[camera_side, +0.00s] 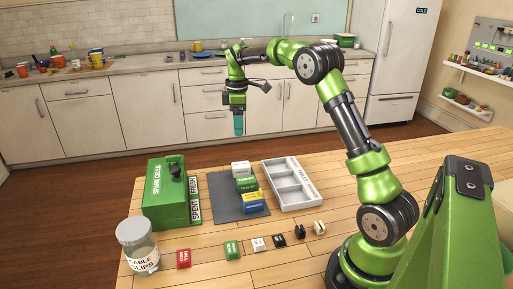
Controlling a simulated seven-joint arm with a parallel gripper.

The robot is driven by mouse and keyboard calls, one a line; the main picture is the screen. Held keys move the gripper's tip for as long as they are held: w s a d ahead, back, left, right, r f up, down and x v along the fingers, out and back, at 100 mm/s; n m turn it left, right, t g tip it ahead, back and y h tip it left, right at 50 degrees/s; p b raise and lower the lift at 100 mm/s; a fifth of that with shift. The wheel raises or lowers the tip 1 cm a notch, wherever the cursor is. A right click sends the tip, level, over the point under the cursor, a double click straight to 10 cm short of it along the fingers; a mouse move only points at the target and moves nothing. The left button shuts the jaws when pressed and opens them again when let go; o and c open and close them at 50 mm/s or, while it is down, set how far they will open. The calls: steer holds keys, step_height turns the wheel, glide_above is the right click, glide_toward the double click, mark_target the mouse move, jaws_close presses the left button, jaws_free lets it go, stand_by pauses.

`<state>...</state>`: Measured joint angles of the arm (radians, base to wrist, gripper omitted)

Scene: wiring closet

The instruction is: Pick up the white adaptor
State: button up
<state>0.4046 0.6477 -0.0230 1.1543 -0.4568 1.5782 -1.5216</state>
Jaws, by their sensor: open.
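A white block (240,168) sits at the far end of a row of coloured blocks on the dark grey mat. A smaller white piece (259,243) lies on the table in the front row. I cannot tell from this view which of the two is the adaptor. My gripper (238,130), with teal fingers, points down above and behind the mat, higher than the blocks and apart from them. It is open, and nothing shows between its fingers, though the gap is too small to make out.
Green, yellow and blue blocks (253,202) share the mat (226,207). A green "SPARE CELLS" box (165,195) stands left, a light compartment tray (296,205) right. A lidded jar (138,245) is front left. Red (183,258), green (232,250) and black (279,241) pieces line the front.

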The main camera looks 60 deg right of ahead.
steer(key=n, duration=0.1)
glide_toward(241, 164)
steer(key=f, duration=0.5)
steer(key=shift+w+d+f, duration=0.2)
steer(key=shift+w+f, duration=0.2)
steer(key=shift+s+a+f, duration=0.1)
steer(key=shift+s+f, duration=0.05)
steer(key=shift+f, duration=1.15)
steer(key=shift+s+f, duration=0.15)
steer(key=shift+f, duration=1.2)
steer(key=shift+c, duration=0.4)
steer(key=c, duration=1)
steer(key=shift+r, duration=0.1)
